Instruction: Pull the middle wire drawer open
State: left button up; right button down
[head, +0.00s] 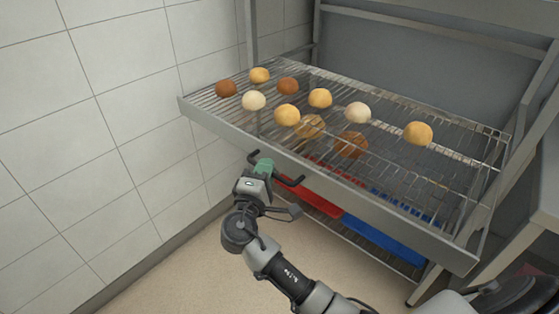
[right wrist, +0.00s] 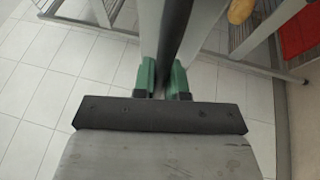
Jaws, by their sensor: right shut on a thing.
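The wire drawer (head: 395,178) has a grey metal front (head: 375,212) and stands well out from its frame, with several round rolls on its rack. A black bar handle (head: 291,181) sits on the drawer front, left of its middle. My right gripper (head: 264,166) is shut on this handle, its green fingertips around the bar. In the right wrist view the fingertips (right wrist: 163,80) close on both sides of a dark bar (right wrist: 172,45). They hide part of the handle. My left gripper is not in view.
Pale rolls (head: 358,112) and brown rolls (head: 287,86) lie on the wires; two brownish ones show through the mesh. Below are a red tray (head: 318,202) and a blue tray (head: 385,238). A tiled wall (head: 120,110) stands close at left. The floor (head: 190,270) in front is clear.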

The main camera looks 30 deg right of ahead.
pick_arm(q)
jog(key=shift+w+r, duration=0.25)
pick_arm(e)
jog(key=shift+s+a+f, duration=0.1)
jog(key=shift+s+a, duration=0.15)
jog(key=shift+a, duration=0.3)
jog(key=shift+s+a, duration=0.2)
jog(key=shift+a, duration=0.3)
jog(key=c, duration=1.2)
grip_release()
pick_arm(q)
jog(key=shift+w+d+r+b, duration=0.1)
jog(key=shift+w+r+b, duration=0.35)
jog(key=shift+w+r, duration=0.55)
pick_arm(e)
jog(key=v, duration=1)
jog(key=shift+s+a, duration=0.25)
jog(key=shift+s, duration=0.05)
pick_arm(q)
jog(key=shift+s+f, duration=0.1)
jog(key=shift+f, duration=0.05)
